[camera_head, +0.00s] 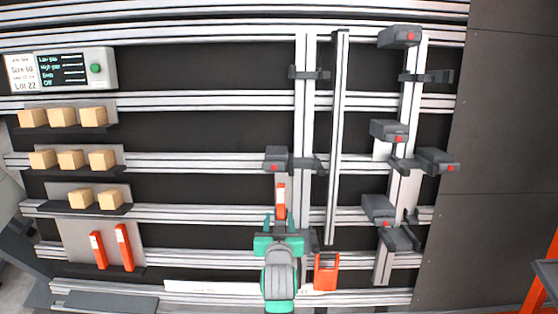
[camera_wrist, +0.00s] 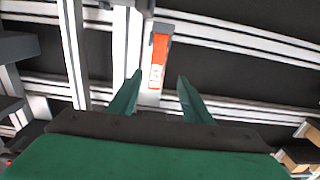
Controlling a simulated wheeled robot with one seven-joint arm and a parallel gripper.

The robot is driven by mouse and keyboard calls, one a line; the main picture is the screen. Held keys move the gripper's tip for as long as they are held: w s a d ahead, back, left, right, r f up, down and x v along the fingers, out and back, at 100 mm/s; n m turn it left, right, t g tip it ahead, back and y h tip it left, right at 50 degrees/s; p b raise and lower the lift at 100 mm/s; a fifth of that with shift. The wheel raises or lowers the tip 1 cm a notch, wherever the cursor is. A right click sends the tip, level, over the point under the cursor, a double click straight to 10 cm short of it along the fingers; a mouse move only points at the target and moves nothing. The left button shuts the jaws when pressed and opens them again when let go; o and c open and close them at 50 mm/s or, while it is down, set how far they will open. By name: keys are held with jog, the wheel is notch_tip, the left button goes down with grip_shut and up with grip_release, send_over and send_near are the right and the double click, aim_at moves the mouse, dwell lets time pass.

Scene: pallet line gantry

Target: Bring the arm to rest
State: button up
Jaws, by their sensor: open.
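My gripper (camera_head: 280,228) is green and dark grey and sits at the lower middle of the gantry in the head view. In the wrist view its two green fingers (camera_wrist: 160,98) are spread apart with nothing between them. An orange piece with a white label (camera_head: 281,200) stands upright just beyond the fingertips, below a dark grey clamp block (camera_head: 276,159) on the left upright rail. The orange piece also shows in the wrist view (camera_wrist: 158,68), ahead of the fingers and apart from them.
Wooden blocks (camera_head: 62,117) sit on shelves at the left, with two orange pieces (camera_head: 125,247) below. A control panel (camera_head: 76,69) is at upper left. Dark clamp blocks (camera_head: 387,130) line the right rail. An orange bracket (camera_head: 326,272) is right of my gripper. The middle-left panel is free.

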jog(key=s+f+t, duration=0.1)
jog(key=s+f, duration=0.2)
jog(key=s, duration=0.6)
jog(key=s+f, duration=0.3)
jog(key=s, duration=0.6)
jog(key=s+r+t, duration=0.1)
jog(key=s+r, duration=0.2)
jog(key=s, duration=0.6)
jog(key=s+r+t, duration=0.1)
jog(key=s+r, duration=0.2)
jog(key=s, duration=0.6)
jog(key=shift+s, duration=0.3)
jog(key=shift+w+d+r, duration=0.1)
